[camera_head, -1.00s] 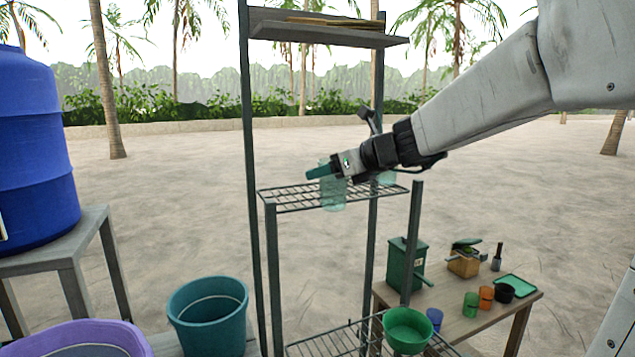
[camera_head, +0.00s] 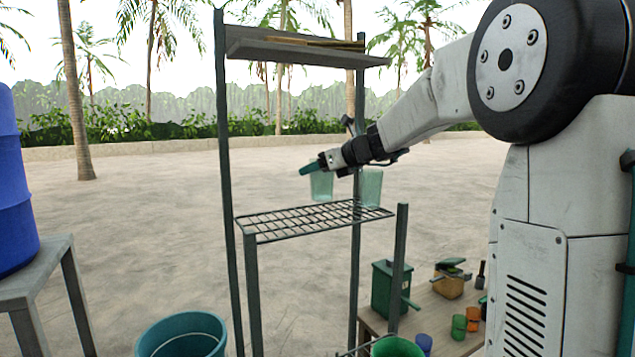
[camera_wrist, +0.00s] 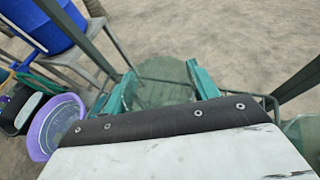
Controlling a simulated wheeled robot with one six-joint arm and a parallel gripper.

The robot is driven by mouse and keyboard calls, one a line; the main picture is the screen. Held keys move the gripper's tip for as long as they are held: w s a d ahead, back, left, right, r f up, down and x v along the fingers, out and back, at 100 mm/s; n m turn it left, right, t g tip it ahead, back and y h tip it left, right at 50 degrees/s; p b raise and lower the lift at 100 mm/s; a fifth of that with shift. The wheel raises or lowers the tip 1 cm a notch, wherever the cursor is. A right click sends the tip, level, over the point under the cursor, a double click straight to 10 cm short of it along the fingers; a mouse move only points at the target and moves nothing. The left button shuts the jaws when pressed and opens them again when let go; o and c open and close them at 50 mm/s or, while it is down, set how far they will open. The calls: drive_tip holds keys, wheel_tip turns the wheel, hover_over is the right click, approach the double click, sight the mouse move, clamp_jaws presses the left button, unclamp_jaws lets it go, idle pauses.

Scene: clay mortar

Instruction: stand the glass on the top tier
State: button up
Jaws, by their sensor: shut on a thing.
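My gripper (camera_head: 313,168) is shut on a pale green see-through glass (camera_head: 321,188), which looks upright. The glass also shows between the teal fingers in the wrist view (camera_wrist: 165,82). Its base appears near the back edge of the wire tier (camera_head: 300,222); I cannot tell whether it touches the wires or hangs above. A second similar glass (camera_head: 371,188) stands at the right end of that tier, just right of the held one. It is partly in the wrist view at the lower right (camera_wrist: 304,135). A solid shelf (camera_head: 300,52) sits higher on the same rack.
Dark rack posts (camera_head: 229,170) rise on both sides of the wire tier. The front and left of the tier are bare. A teal bucket (camera_head: 182,336) and a blue barrel (camera_head: 12,190) are left. A low table (camera_head: 432,310) with a green box (camera_head: 391,287) is right.

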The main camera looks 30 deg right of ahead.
sight(318, 181)
drive_tip(key=shift+w+d, duration=0.15)
drive_tip(key=shift+w, duration=0.05)
drive_tip(key=shift+f, duration=1.75)
drive_tip(key=shift+f, duration=0.15)
drive_tip(key=o, duration=1.2)
